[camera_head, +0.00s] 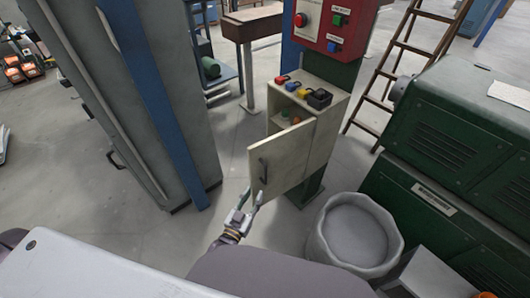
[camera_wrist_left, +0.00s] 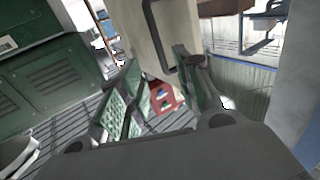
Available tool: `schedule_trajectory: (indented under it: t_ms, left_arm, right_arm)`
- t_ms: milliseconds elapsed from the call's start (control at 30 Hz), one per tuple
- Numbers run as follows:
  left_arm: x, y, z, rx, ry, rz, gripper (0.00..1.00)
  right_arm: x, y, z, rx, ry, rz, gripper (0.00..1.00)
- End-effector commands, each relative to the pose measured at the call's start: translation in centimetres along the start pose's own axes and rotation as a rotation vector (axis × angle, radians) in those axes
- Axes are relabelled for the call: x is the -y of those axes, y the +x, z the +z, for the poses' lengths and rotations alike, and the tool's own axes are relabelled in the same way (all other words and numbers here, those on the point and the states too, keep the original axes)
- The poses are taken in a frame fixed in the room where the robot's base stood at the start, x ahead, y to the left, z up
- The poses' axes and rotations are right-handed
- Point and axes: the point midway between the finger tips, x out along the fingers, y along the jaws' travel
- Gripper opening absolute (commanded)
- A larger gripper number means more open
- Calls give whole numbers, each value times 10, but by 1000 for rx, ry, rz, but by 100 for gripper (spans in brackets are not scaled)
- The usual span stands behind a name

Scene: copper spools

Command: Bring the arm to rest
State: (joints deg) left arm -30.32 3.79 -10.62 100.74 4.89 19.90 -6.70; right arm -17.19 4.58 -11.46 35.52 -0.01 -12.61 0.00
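My left gripper (camera_head: 251,198) is in front of the lower part of the beige cabinet's open door (camera_head: 281,158), below its dark handle (camera_head: 263,170). In the left wrist view, the two green-padded fingers of this gripper (camera_wrist_left: 158,95) stand apart with nothing held between them. The door handle (camera_wrist_left: 158,40) shows just beyond the fingers there; I cannot tell whether they touch the door. My right gripper is in neither view.
The beige cabinet (camera_head: 323,138) has several coloured items on top and small items on a shelf inside. A grey bin (camera_head: 356,236) and green machine (camera_head: 430,165) stand right. A tall grey cabinet (camera_head: 165,100) stands left. A wooden ladder (camera_head: 403,62) is behind.

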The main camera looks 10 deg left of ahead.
Motion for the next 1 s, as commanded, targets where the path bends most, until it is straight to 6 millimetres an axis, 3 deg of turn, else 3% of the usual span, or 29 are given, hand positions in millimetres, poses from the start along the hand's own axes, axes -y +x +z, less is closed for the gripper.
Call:
schedule_trajectory:
  t_ms: [233, 367, 467, 667, 1000]
  left_arm:
    - [0, 0, 5, 10, 0, 1, 34]
    - [-1, -3, 25, 52, 2, 5, 34]
    - [-2, -9, 53, 113, 3, 11, 34]
    - [-3, -30, 132, 286, 9, 26, 34]
    - [0, -96, 262, 608, 17, 43, 34]
  right_arm:
    - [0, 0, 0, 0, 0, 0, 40]
    - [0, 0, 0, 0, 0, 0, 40]
    - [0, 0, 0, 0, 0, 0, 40]
    - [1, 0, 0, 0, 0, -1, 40]
    - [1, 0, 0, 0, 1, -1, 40]
